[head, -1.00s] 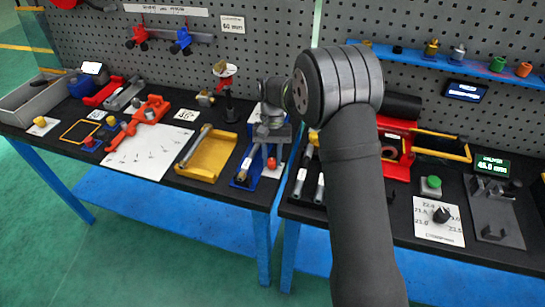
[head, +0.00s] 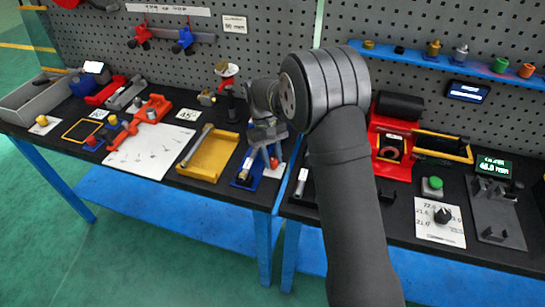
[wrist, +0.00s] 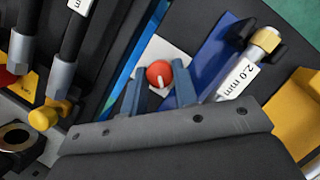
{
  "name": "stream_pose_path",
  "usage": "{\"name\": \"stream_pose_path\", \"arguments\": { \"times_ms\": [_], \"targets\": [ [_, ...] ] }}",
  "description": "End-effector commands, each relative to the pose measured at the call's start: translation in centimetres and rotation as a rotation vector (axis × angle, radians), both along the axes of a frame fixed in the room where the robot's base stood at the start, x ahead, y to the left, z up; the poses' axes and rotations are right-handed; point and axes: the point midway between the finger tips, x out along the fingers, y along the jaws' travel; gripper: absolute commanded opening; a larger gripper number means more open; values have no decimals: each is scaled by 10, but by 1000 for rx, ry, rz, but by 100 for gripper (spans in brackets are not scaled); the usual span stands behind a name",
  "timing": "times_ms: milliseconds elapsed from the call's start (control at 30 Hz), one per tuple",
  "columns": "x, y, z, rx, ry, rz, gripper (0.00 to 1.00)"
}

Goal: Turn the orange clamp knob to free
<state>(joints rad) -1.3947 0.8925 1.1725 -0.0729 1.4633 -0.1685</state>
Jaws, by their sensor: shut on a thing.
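The orange clamp knob (wrist: 158,74) is round with a white line across its top. It sits over a small white plate (wrist: 178,52) between my two blue-grey fingers in the wrist view. My gripper (wrist: 160,82) is shut on the knob, one finger on each side. In the head view my gripper (head: 262,152) is low over the front of the left table, and the orange knob (head: 273,162) shows small beside the fingers. The exact finger contact is hard to see.
Beside the knob a blue holder (wrist: 218,52) carries a metal tool labelled 2.0 mm (wrist: 238,78). A yellow tray (head: 207,160) stands left of my gripper. A gap separates the two tables.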

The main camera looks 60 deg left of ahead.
Motion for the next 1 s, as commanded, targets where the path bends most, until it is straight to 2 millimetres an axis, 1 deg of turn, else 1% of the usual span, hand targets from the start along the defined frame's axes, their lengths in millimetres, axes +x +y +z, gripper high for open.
{"name": "stream_pose_path", "arguments": {
  "times_ms": [333,367,433,467,767,867,967,1000],
  "targets": [
    [0,1,0,2,0,2,4],
    [0,1,0,2,0,2,33],
    [0,0,0,2,-1,1,46],
    [0,0,0,2,-1,1,49],
    [0,1,2,1,-1,1,49],
    [0,4,9,2,-1,1,49],
    [0,11,24,4,0,1,49],
    [0,14,31,4,0,1,49]
  ]
}}
